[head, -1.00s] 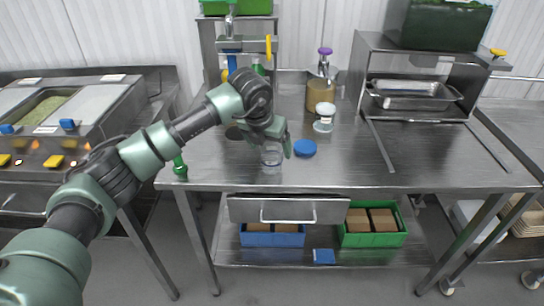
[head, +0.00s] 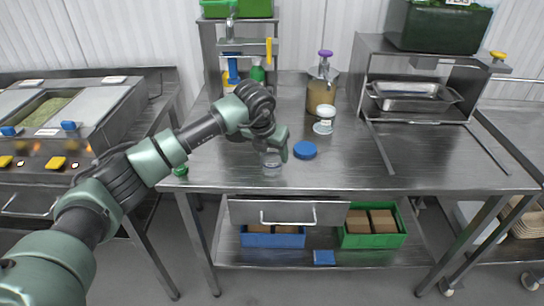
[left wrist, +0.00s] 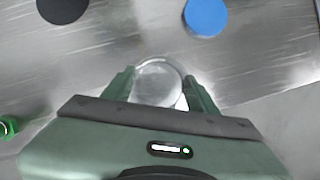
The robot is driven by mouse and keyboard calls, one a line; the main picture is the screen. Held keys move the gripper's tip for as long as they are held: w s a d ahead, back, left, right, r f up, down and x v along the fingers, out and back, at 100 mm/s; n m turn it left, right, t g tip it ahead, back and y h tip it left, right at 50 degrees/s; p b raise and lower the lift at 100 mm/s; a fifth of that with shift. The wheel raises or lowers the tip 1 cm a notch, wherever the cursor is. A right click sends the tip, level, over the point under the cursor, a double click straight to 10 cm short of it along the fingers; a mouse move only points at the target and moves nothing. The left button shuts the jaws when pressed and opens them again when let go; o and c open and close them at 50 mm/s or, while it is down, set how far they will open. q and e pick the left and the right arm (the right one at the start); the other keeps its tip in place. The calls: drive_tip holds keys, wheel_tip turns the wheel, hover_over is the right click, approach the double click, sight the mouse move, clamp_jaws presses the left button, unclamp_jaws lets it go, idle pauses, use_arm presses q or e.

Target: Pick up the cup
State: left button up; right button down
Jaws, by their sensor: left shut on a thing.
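The cup is a small clear cup (head: 271,166) near the front edge of the steel table (head: 400,160). My left gripper (head: 272,152) reaches down over it and is shut on it. In the left wrist view the round cup (left wrist: 158,83) sits between the two green fingers of the left gripper (left wrist: 160,92), one on each side. In the head view the gripper hides the upper part of the cup. I cannot tell whether its base touches the table. My right gripper is not in view.
A blue lid (head: 305,150) lies right of the cup. A white-topped container (head: 324,119) and a brown-filled jar (head: 321,96) stand behind. A dark round thing (left wrist: 62,8) and a green bottle (left wrist: 9,126) are to the left. The table's right front is clear.

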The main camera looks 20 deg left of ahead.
use_arm(q)
wheel_tip(320, 180, up, 20)
drive_tip(key=b, duration=0.3)
drive_tip(key=s+f+m+g, duration=0.4)
drive_tip(key=s+f+m, duration=0.5)
drive_tip(key=m, duration=0.8)
drive_tip(key=s+d+f+m+g, duration=0.1)
drive_tip(key=s+f+m+g, duration=0.4)
drive_tip(key=s+f+m, duration=0.5)
drive_tip(key=s+m, duration=0.3)
drive_tip(key=m, duration=0.4)
drive_tip(key=shift+s+m+g+y, duration=0.3)
drive_tip(key=shift+m, duration=0.1)
